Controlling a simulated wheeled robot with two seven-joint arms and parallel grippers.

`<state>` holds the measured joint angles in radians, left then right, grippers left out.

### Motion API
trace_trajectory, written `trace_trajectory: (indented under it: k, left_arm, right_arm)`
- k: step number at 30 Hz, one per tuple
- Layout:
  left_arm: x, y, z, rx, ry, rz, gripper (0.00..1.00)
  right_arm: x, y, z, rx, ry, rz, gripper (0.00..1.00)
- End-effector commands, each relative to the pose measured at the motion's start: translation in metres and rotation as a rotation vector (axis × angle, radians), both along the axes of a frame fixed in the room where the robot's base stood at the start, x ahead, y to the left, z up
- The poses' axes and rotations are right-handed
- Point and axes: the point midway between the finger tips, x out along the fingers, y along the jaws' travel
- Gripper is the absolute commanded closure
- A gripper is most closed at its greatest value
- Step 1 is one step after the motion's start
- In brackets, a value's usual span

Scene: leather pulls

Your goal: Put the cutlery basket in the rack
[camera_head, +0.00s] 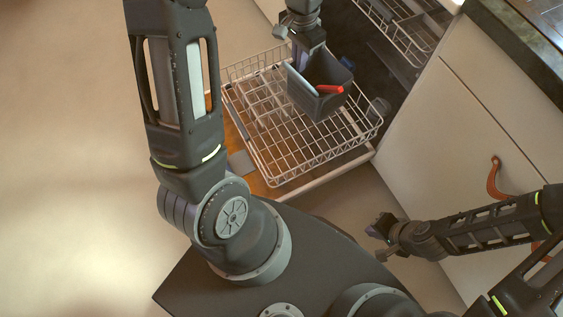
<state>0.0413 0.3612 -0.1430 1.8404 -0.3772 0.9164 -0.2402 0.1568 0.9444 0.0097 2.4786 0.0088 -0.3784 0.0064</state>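The cutlery basket (318,98) is a dark grey open box with a red-handled item and a light blue-grey piece in it. It is over the pulled-out wire rack (270,150), towards its back right part. I cannot tell whether it touches the wires. My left gripper (304,62) is at the basket's back rim, pointing down, and seems shut on that wall; its fingertips are partly hidden. My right gripper (376,232) is low at the right, away from the rack and basket. Its fingers are small and dark, so their opening is unclear.
An upper wire rack (405,30) sits inside the dishwasher behind. Cream cabinets (460,130) with a leather pull (494,178) stand on the right, under a dark countertop (520,40). The front part of the lower rack is empty. Bare floor (70,160) lies on the left.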

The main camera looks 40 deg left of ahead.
Motion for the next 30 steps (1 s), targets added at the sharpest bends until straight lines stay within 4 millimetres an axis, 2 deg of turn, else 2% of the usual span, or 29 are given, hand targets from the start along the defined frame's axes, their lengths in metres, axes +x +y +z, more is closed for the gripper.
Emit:
trace_trajectory:
  k: [1, 3, 9, 13, 16, 19, 30]
  left_arm:
    - [-0.005, 0.006, -0.041, -0.001, 0.001, -0.014, 1.0]
    - [-0.01, 0.014, -0.071, -0.001, 0.001, -0.038, 1.0]
    - [-0.027, 0.033, -0.153, -0.003, 0.001, -0.108, 1.0]
    - [-0.037, 0.043, -0.191, -0.003, 0.0, -0.146, 1.0]
    - [-0.042, 0.048, -0.21, -0.003, 0.0, -0.166, 1.0]
    - [-0.045, 0.051, -0.219, -0.004, -0.002, -0.18, 1.0]
    - [-0.046, 0.052, -0.22, -0.004, -0.001, -0.185, 1.0]
  right_arm:
    - [0.001, -0.001, -0.035, -0.002, -0.003, -0.002, 1.0]
    - [0.003, -0.002, -0.058, -0.002, -0.007, -0.005, 1.0]
    - [0.008, -0.004, -0.12, -0.006, -0.018, -0.013, 1.0]
    - [0.01, -0.005, -0.149, -0.008, -0.023, -0.016, 1.0]
    - [0.012, -0.006, -0.162, -0.008, -0.026, -0.019, 1.0]
    - [0.013, -0.006, -0.169, -0.009, -0.029, -0.02, 1.0]
    - [0.013, -0.006, -0.168, -0.009, -0.03, -0.02, 1.0]
